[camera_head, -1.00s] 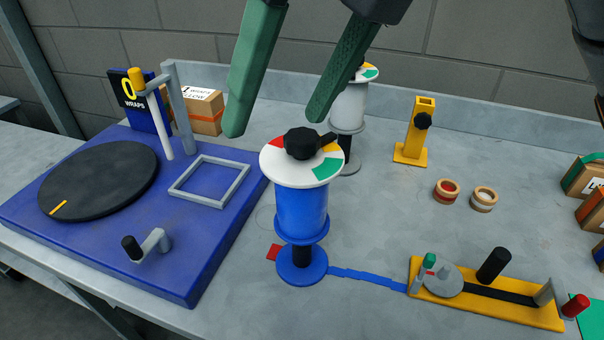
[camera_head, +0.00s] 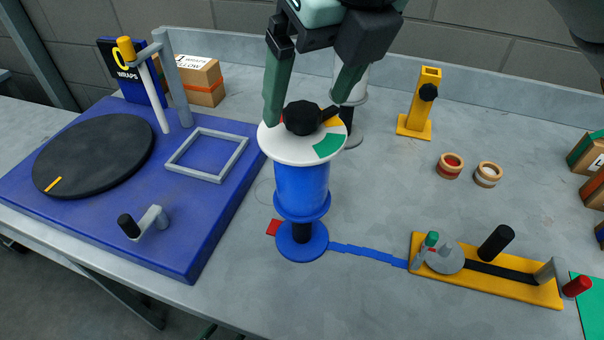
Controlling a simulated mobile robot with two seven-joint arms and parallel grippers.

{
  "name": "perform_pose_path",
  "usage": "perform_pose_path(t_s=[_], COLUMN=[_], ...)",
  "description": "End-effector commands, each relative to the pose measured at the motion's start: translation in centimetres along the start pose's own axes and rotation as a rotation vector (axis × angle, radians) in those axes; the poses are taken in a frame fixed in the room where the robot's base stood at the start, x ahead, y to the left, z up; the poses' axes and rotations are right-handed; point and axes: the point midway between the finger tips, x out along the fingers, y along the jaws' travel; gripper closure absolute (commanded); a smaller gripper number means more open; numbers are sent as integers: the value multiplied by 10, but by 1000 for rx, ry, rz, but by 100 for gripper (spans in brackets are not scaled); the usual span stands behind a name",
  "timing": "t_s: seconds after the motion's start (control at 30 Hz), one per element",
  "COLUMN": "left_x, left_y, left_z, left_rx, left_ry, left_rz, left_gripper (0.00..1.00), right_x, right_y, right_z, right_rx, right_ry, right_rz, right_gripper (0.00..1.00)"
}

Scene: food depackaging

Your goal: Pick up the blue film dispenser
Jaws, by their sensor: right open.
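The blue film dispenser (camera_head: 301,188) stands upright on the table on a round blue base. It has a white disc top with red, yellow and green sectors and a black knob (camera_head: 302,118) in the middle. My right gripper (camera_head: 304,112) comes down from the top with its green fingers apart. One finger is at the left of the knob and the other is behind and to the right of it. It holds nothing, and I cannot tell whether a finger touches the disc. My left gripper is not in view.
A grey dispenser (camera_head: 352,108) stands close behind, partly hidden by my gripper. A blue platform (camera_head: 200,225) with a black turntable is at the left. A blue strip runs right to a yellow fixture (camera_head: 520,290). A yellow stand (camera_head: 415,128) and two rolls (camera_head: 450,166) are behind right.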

Motion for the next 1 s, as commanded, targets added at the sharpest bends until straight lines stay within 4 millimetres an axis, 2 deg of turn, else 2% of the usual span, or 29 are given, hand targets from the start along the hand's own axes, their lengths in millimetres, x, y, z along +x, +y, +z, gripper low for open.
perform_pose_path(t_s=[0.1,0.2,0.47,1.0], left_x=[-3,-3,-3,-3], left_y=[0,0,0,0], left_z=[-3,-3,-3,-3], left_rx=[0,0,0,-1], left_ry=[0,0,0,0], left_rz=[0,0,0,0], left_gripper=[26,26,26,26], right_x=[17,26,28,27], right_y=[-1,-1,-1,-1], right_z=[0,0,0,0], right_rx=[0,0,1,0], right_ry=[3,1,0,0], right_rz=[1,0,0,0], right_gripper=[14,14,15,75])
